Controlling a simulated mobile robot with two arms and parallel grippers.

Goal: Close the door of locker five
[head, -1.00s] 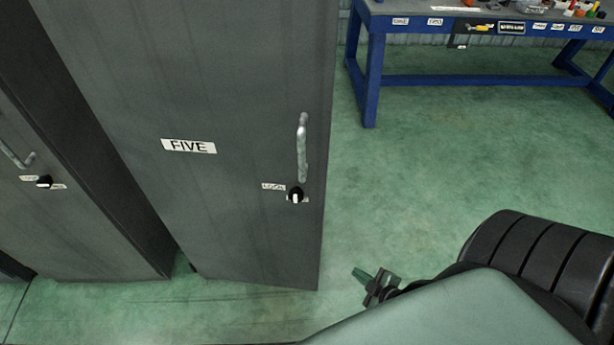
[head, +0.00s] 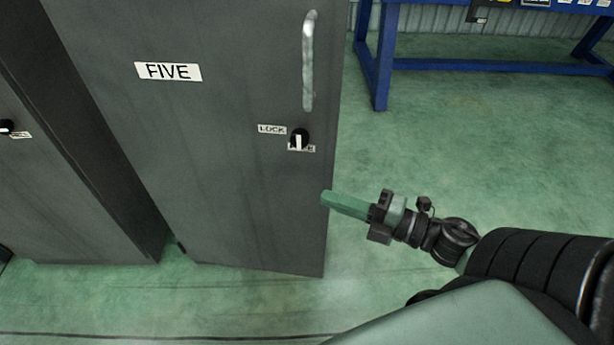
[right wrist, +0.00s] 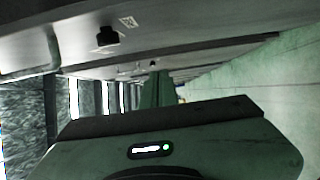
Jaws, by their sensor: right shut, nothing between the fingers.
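The grey door of locker five (head: 225,175) stands open in the head view, swung out from the locker row, with a "FIVE" label, a silver handle (head: 309,62) and a black lock knob (head: 299,139) near its right edge. My right gripper (head: 326,199) is shut and empty, its green fingertips at the door's right edge below the knob. I cannot tell whether they touch the door. In the right wrist view the shut fingers (right wrist: 157,75) point ahead, with a dark knob (right wrist: 107,36) at the upper left. My left gripper is out of view.
Another grey locker door (head: 60,190) stands on the left, with a dark gap beside door five. A blue workbench (head: 480,66) stands at the back right. The green floor (head: 440,130) between the door and the bench is clear.

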